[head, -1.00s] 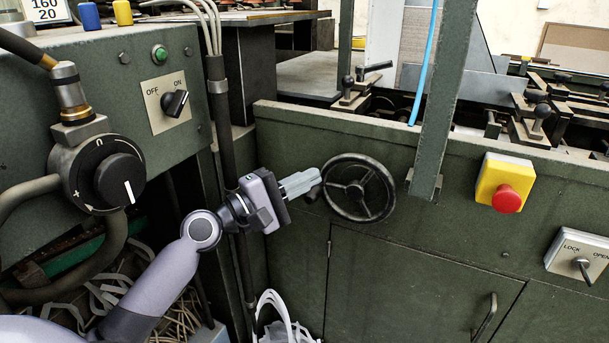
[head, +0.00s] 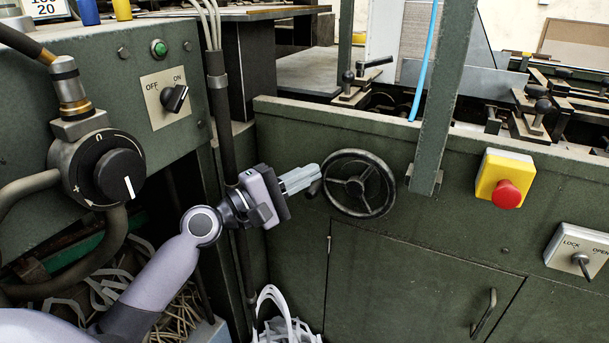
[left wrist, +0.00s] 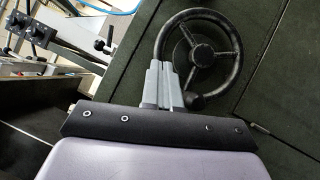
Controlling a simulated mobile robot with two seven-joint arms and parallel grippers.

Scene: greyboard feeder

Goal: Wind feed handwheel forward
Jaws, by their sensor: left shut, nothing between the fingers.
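The feed handwheel (head: 358,183) is a dark, three-spoked wheel on the green front panel. It also shows in the left wrist view (left wrist: 236,57), with its rounded crank knob (left wrist: 193,101) on the rim beside my fingers. My left gripper (head: 317,173) is shut, with nothing between its fingers. Its pale fingertips are at the wheel's left rim, by the knob. In the left wrist view my left gripper (left wrist: 162,68) overlaps the rim; I cannot tell whether it touches the wheel or the knob. My right gripper is not in view.
A green upright post (head: 440,100) stands just right of the wheel. A red emergency button (head: 507,194) on a yellow box and a LOCK/OPEN switch (head: 582,258) are farther right. A dark vertical pipe (head: 220,120) runs behind my left arm. The panel below the wheel is clear.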

